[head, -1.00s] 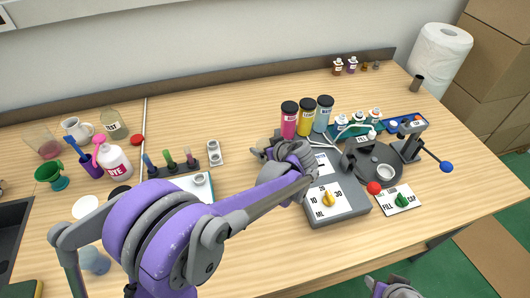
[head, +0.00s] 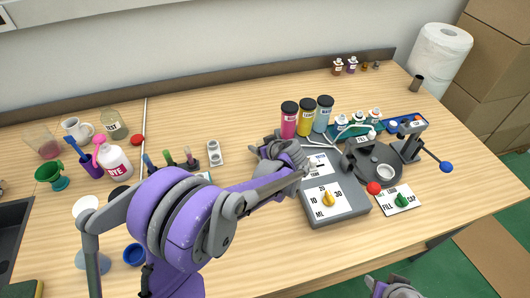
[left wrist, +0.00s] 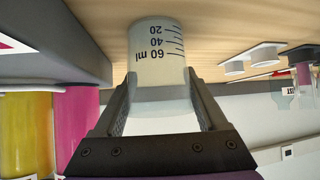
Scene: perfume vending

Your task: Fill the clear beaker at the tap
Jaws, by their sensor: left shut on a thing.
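In the left wrist view the clear beaker (left wrist: 157,52), marked 20, 40 and 60 ml, sits between the two fingers of my left gripper (left wrist: 160,108), which is shut on it. That view is upside down. The beaker's base lies toward the wooden table; I cannot tell if it touches. In the head view my left gripper (head: 284,154) is at the left edge of the grey dispenser (head: 335,208), and the beaker is hidden. My right gripper (head: 396,289) is partly in view at the bottom edge.
Pink (head: 289,120), yellow (head: 306,117) and blue (head: 323,114) cylinders stand behind the dispenser. A yellow dial (head: 329,199) is on its front. A FILL/CAP panel (head: 398,200) and a blue-knobbed lever (head: 445,167) are at right.

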